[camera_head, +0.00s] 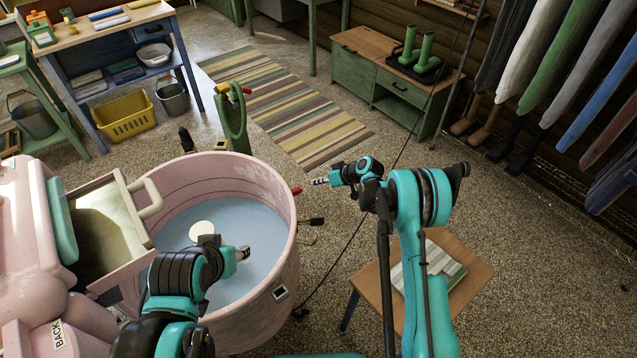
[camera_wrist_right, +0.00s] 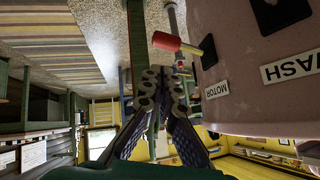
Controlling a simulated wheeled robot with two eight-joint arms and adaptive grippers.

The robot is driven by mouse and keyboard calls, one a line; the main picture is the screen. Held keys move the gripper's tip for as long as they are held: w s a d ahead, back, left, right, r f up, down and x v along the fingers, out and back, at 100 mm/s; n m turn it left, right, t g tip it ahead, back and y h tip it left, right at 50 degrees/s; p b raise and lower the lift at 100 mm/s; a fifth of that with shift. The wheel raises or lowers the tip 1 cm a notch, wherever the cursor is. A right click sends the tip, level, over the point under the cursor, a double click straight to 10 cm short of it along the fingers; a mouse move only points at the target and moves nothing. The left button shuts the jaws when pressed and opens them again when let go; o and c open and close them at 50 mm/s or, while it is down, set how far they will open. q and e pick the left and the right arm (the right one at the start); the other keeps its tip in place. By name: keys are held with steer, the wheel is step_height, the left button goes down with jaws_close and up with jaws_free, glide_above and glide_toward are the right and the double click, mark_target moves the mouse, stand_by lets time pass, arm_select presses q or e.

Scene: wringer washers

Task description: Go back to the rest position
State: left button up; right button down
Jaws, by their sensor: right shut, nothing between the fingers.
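My right gripper (camera_head: 318,182) is raised just outside the right rim of the pink washer tub (camera_head: 282,185), close to a red-tipped lever (camera_head: 297,191). In the right wrist view its fingers (camera_wrist_right: 162,78) are together with nothing between them. The red lever knob (camera_wrist_right: 167,42) shows just beyond the fingertips, beside the MOTOR and WASH labels on the pink tub wall (camera_wrist_right: 265,85). I cannot tell whether the fingers touch it. My left gripper (camera_head: 243,253) is over the tub's water, near a pale round disc (camera_head: 202,230). Its fingers are too small to judge.
A small wooden stool (camera_head: 462,262) with folded striped cloth stands beneath my right arm. A green post (camera_head: 233,120) with red knobs rises behind the tub. A green cabinet (camera_head: 375,85) with boots stands at the back. Hanging clothes (camera_head: 580,75) line the right wall. The striped rug (camera_head: 290,105) is clear.

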steer(key=shift+r, duration=0.1)
steer(key=s+d+r+m+h, duration=0.2)
steer(key=s+d+r, duration=0.2)
steer(key=s+r, duration=0.5)
steer(key=s+d+r+m+h, duration=0.1)
steer(key=s+d+r+h, duration=0.3)
steer(key=r, duration=0.9)
steer(key=s+d+m, duration=0.1)
steer(key=s+d, duration=0.1)
steer(key=s, duration=0.6)
steer(key=s+d+r+m+t+h, duration=0.1)
steer(key=s+d, duration=0.2)
steer(key=s, duration=0.6)
steer(key=s+d+r+m+t, duration=0.1)
steer(key=s+d+m, duration=0.1)
steer(key=s, duration=0.7)
steer(key=shift+s+d+h, duration=0.25)
steer(key=shift+h, duration=0.15)
steer(key=shift+f, duration=0.1)
